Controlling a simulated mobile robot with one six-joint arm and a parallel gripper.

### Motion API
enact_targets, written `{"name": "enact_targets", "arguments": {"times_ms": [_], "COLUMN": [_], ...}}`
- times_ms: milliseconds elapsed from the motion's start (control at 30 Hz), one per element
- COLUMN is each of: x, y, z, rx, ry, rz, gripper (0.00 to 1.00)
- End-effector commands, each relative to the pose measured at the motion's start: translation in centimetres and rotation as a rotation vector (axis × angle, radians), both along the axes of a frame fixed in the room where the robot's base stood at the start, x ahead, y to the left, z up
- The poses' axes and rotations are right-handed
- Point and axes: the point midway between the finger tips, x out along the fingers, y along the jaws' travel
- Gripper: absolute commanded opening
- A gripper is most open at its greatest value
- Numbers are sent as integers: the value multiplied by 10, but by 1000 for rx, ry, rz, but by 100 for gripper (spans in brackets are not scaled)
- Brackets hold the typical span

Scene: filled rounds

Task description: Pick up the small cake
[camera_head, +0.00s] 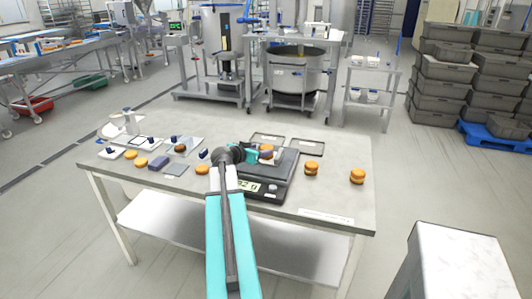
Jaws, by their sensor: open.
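Several small round cakes lie on the metal table (340,150). One orange-brown filled cake (267,151) is on the dark scale (284,176), whose display is lit. Two more filled cakes stand on the bare table to the right of the scale, a nearer one (311,168) and one farther right (357,176). My gripper (258,154) is open at the scale, just left of the cake on it. My arm and gripper partly cover the scale. I cannot tell whether the jaws are around that cake or touching it.
Flat yellow rounds (141,162), a dark round (180,149) on a plate and small blocks lie on the table's left. Two shallow trays (306,145) lie behind the scale. The front right tabletop is mostly clear. A white-topped block (455,255) stands at the lower right.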

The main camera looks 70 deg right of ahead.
Motion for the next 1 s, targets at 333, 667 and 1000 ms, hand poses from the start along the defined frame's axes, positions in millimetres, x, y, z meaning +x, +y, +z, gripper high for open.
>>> {"name": "enact_targets", "arguments": {"times_ms": [333,667,1000], "x": [-6,-7,-7], "y": [-31,-33,-33], "z": [-12,-15,-15], "rx": [1,0,0], "ry": [1,0,0], "rz": [-2,0,0], "gripper": [52,52,49]}}
